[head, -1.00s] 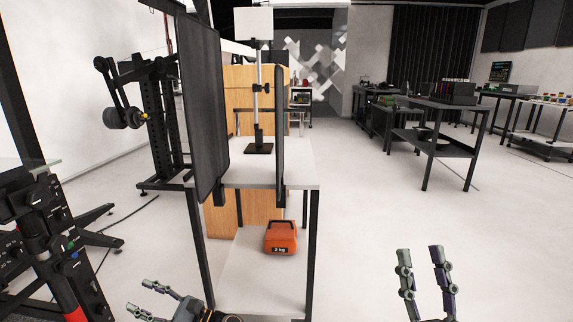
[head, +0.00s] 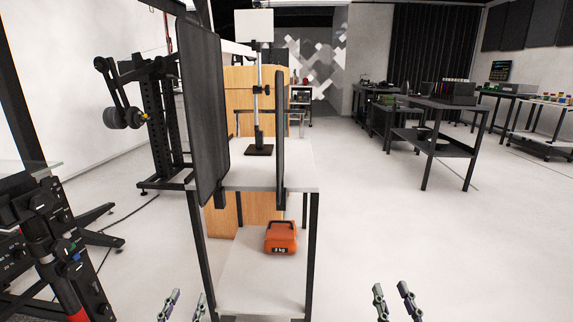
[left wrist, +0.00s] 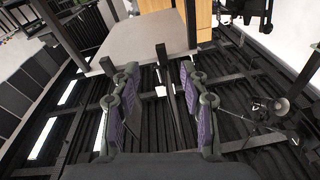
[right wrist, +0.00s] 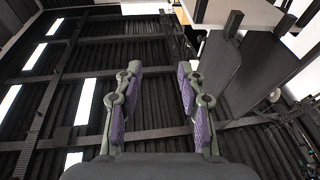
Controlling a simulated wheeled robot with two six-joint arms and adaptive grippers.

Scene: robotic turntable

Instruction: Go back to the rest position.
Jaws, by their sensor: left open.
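My left gripper (head: 183,306) is at the bottom edge of the head view, in front of the white table. Its two fingers stand apart and nothing is between them; they also show apart in the left wrist view (left wrist: 157,80). My right gripper (head: 393,302) is low in the head view, right of the table. Its fingers are apart and empty, as the right wrist view (right wrist: 158,72) shows. Both grippers point upward with ceiling behind them in the wrist views. The rest of both arms is hidden below the head view.
A white table (head: 305,178) with black legs stands ahead, with dark upright panels (head: 205,115) on it. An orange 2 kg weight (head: 281,237) sits on its lower shelf. A black rig (head: 65,255) is at the left.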

